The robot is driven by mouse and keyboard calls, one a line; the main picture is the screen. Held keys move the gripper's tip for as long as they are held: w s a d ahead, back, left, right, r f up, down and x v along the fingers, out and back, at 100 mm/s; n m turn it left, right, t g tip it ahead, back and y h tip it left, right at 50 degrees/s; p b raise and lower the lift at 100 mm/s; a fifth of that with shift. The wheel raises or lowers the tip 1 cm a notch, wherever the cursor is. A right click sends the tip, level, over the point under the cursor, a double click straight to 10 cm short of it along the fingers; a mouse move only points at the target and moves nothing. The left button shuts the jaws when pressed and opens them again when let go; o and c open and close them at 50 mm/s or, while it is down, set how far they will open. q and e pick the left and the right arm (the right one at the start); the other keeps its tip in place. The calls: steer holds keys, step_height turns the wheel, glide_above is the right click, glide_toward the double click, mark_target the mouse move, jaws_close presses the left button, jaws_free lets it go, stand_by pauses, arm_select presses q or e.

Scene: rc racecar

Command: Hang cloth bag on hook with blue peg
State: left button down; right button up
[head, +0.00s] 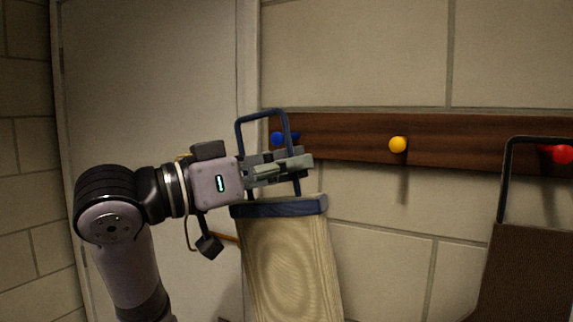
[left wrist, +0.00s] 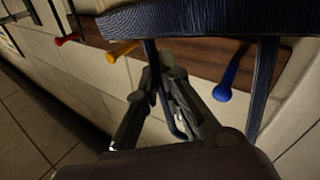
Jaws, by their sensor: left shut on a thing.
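The cloth bag (head: 285,262) is pale with a wood-like grain, a dark blue rim and a dark blue handle loop (head: 262,112). My left gripper (head: 295,168) is shut on the handle, above the rim, and the bag hangs below it. The blue peg (head: 278,138) is on the wall rail, seen within the outline of the loop. In the left wrist view the blue peg (left wrist: 228,78) shows between the two handle straps, below the bag's rim (left wrist: 200,18). I cannot tell whether the peg passes through the loop. My right gripper is not in view.
The brown wooden rail (head: 345,138) also carries a yellow peg (head: 398,145) and a red peg (head: 562,154). A dark brown bag (head: 525,270) with a black handle is at the red peg. A pale door (head: 150,90) is at left.

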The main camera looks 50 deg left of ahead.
arm_select(q)
steer(key=shift+w, duration=0.7)
steer(key=shift+w+a+f+p, duration=0.1)
steer(key=shift+w+a, duration=0.25)
steer(key=shift+w, duration=0.6)
steer(key=shift+w+a+f+p, duration=0.1)
steer(key=shift+w+a, duration=0.2)
steer(key=shift+w, duration=0.7)
steer(key=shift+w+a+f+p, duration=0.1)
steer(key=shift+w+a, duration=0.25)
steer(key=shift+w, duration=0.6)
steer(key=shift+w+a+f+b, duration=0.15)
steer(key=shift+w+f+b, duration=0.3)
steer(key=shift+f+b, duration=0.25)
steer(key=shift+w+f, duration=0.1)
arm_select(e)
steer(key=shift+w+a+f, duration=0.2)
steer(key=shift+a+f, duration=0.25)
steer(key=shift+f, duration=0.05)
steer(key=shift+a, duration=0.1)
